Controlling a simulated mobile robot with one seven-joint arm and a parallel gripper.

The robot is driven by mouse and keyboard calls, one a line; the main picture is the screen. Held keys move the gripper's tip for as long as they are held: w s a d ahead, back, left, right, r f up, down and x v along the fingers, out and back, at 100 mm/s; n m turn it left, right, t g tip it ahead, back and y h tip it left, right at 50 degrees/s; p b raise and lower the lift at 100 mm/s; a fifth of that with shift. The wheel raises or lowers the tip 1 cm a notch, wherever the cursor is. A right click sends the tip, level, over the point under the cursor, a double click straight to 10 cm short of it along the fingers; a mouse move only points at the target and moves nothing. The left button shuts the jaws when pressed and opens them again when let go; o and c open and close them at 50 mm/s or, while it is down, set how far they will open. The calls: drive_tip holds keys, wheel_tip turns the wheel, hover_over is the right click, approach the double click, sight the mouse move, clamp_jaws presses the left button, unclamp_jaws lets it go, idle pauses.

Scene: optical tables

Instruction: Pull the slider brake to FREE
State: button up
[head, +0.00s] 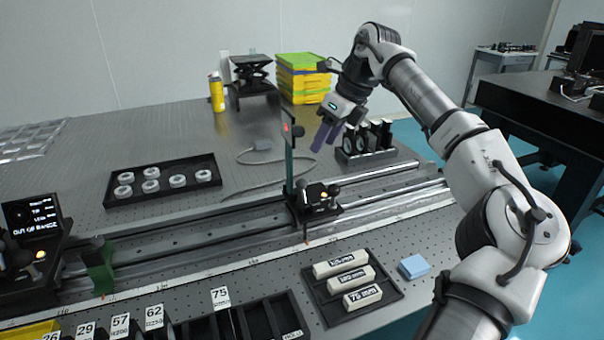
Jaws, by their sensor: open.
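A black slider (315,204) sits on the long metal rail in the middle of the head view. I cannot tell which part is the brake, and no FREE label can be read. My gripper (327,137) is open and empty, with purple fingers pointing down.
The rail (400,189) runs across the table. A rack of dark optics (365,145) stands behind it. A tray of white blocks (327,316) and a blue block (414,267) lie in front. A tray of lenses (163,182) is at left. A display (32,218) reads OUT OF RANGE.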

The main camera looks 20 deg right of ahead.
sight(304, 180)
drive_tip(key=p+x, duration=0.1)
drive_tip(key=x, duration=1.1)
drive_tip(key=shift+a, duration=0.1)
drive_tip(key=c, duration=1)
drive_tip(key=shift+f, duration=0.1)
